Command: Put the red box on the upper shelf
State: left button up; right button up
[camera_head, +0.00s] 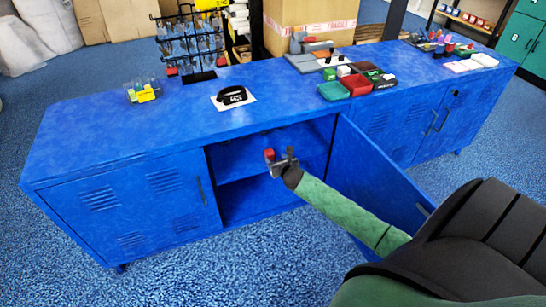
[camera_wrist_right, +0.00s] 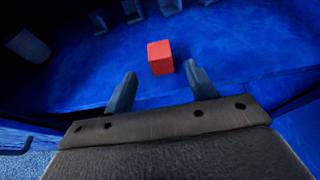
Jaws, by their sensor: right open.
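The red box (camera_head: 269,154) shows inside the open blue cabinet, just beyond my right gripper (camera_head: 281,160) and partly beside its fingers. In the right wrist view the red box (camera_wrist_right: 160,57) rests on a blue shelf surface (camera_wrist_right: 215,42), a little ahead of the fingertips. The fingers of my right gripper (camera_wrist_right: 162,83) are spread apart with nothing between them, and a gap separates them from the box. In the head view the box appears at the upper shelf (camera_head: 235,180), above the lower compartment (camera_head: 250,204). My left gripper is not in view.
The cabinet door (camera_head: 375,180) stands open to the right of my right arm. The blue countertop (camera_head: 130,125) is above. In the wrist view several grey objects (camera_wrist_right: 132,10) and a grey cylinder (camera_wrist_right: 27,45) lie farther off.

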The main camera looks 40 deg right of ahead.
jog(key=shift+s+a+r, duration=0.2)
jog(key=shift+s+r, duration=0.05)
jog(key=shift+s, duration=0.4)
jog(key=s+a+f+m+g+y, duration=0.2)
jog(key=s+a+f+m, duration=0.65)
jog(key=s+a, duration=0.2)
jog(key=s+a+f+m+g+y, duration=0.1)
jog(key=s+a+f+m+y, duration=0.1)
jog(key=s+a+f+m, duration=0.7)
jog(key=s+a+f+m+g+y, duration=0.1)
jog(key=s+a+f+m, duration=0.1)
jog(key=s+a+m, duration=0.5)
jog(key=s+a+f+m+g+y, duration=0.1)
jog(key=s+a+f+m+y, duration=0.1)
jog(key=s+a+m, duration=0.5)
jog(key=s+a+f, duration=0.1)
jog(key=s+a, duration=0.4)
jog(key=a, duration=0.5)
jog(key=shift+s+a+g, duration=0.2)
jog(key=shift+a+g, duration=0.1)
jog(key=shift+g, duration=0.1)
jog(key=shift+f, duration=0.1)
